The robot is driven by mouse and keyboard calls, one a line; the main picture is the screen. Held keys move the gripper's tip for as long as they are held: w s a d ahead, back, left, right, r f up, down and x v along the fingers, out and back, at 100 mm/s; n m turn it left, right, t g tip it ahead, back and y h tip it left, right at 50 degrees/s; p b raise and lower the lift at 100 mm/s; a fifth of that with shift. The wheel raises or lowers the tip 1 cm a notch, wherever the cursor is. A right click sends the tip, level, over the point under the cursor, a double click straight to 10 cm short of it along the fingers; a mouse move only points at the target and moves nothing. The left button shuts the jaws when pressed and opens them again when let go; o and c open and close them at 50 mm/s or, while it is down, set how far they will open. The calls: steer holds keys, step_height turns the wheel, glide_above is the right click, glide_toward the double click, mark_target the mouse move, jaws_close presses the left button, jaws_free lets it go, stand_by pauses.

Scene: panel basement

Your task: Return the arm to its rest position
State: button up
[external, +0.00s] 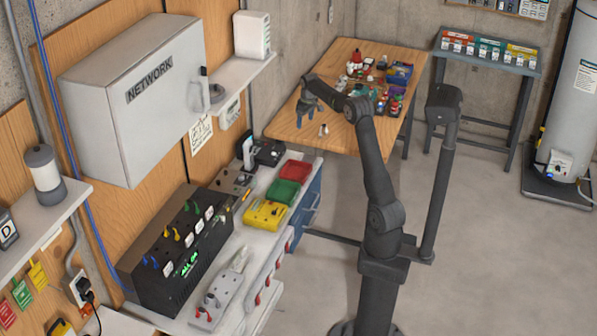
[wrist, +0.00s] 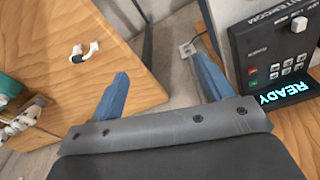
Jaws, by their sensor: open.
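My gripper (external: 307,116) is in the external view, at the end of my dark arm, above the near-left part of the wooden table (external: 290,128). In the wrist view my gripper (wrist: 160,95) shows two blue fingers spread wide apart with nothing between them. The gap between the fingers looks down on the table edge and the grey floor. My arm is bent, with its upper links raised and its forearm reaching left toward the table.
The table holds several small items (external: 378,95); a small white item (wrist: 85,53) lies near its edge. An intercom box (wrist: 280,45) with a READY display stands right of my gripper. A network cabinet (external: 140,95) and a black switch panel (external: 175,255) are at left. Open floor (external: 480,230) lies right.

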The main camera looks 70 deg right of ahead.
steer(key=w+a+r+n, duration=0.1)
steer(key=w+a+r, duration=0.1)
steer(key=a, duration=1.5)
steer(key=w+a+r+n, duration=0.1)
steer(key=w+a, duration=0.3)
steer(key=a, duration=1.3)
steer(key=shift+r, duration=0.35)
steer(key=o, duration=0.6)
